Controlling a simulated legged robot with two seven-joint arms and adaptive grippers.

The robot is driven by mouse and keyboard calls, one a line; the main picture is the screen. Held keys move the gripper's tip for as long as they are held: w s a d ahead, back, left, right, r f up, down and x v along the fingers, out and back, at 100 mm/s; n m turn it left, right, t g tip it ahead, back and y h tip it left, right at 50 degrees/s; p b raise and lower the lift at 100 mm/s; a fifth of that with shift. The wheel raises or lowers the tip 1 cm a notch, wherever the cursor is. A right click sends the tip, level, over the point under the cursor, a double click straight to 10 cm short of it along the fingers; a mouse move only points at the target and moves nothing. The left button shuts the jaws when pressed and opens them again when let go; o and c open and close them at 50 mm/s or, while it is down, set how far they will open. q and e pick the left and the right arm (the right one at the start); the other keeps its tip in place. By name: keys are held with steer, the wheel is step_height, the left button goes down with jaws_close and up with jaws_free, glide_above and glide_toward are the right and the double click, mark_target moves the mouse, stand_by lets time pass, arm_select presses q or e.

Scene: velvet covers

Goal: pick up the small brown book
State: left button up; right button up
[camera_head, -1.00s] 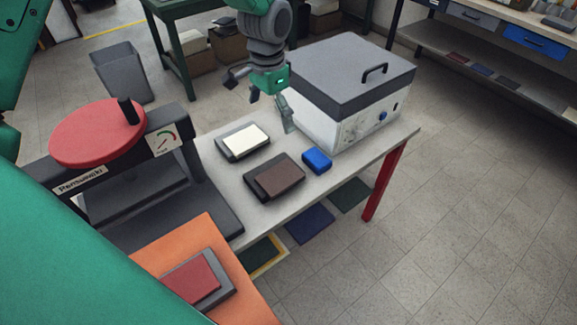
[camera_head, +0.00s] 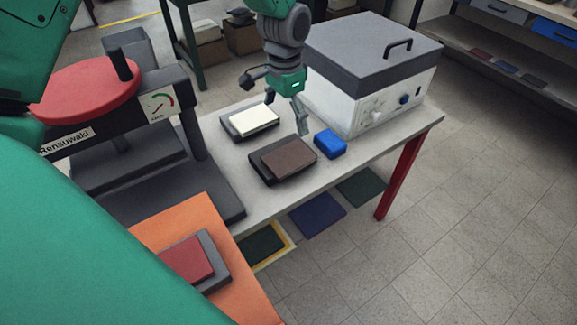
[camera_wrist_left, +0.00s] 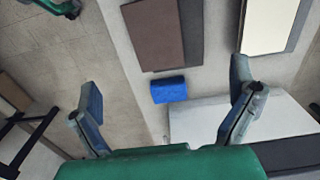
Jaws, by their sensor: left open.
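The small brown book (camera_head: 288,158) lies flat on a slightly larger dark base on the pale table (camera_head: 237,183). It also shows at the top of the left wrist view (camera_wrist_left: 153,32). My left gripper (camera_head: 286,113) is open and empty, fingers pointing down, behind the brown book and above the table. In the left wrist view its spread fingers (camera_wrist_left: 165,82) frame the blue block (camera_wrist_left: 168,90), with the brown book beyond them. I see no contact with the book. My right gripper does not show in the head view.
A cream book (camera_head: 252,119) on a dark base lies left of the brown one. The blue block (camera_head: 330,143) sits close to its right. A white box with a grey lid (camera_head: 372,50) stands behind. A red-wheeled press (camera_head: 88,92) and a red book (camera_head: 187,259) are left.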

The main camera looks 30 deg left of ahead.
mark_target(289, 157)
arm_select(q)
steer(key=f, duration=0.9)
steer(key=d+f+b, duration=0.1)
steer(key=f, duration=0.3)
steer(key=shift+w+f, duration=0.15)
steer(key=shift+f, duration=0.15)
steer(key=shift+c, duration=0.5)
steer(key=c, duration=1.2)
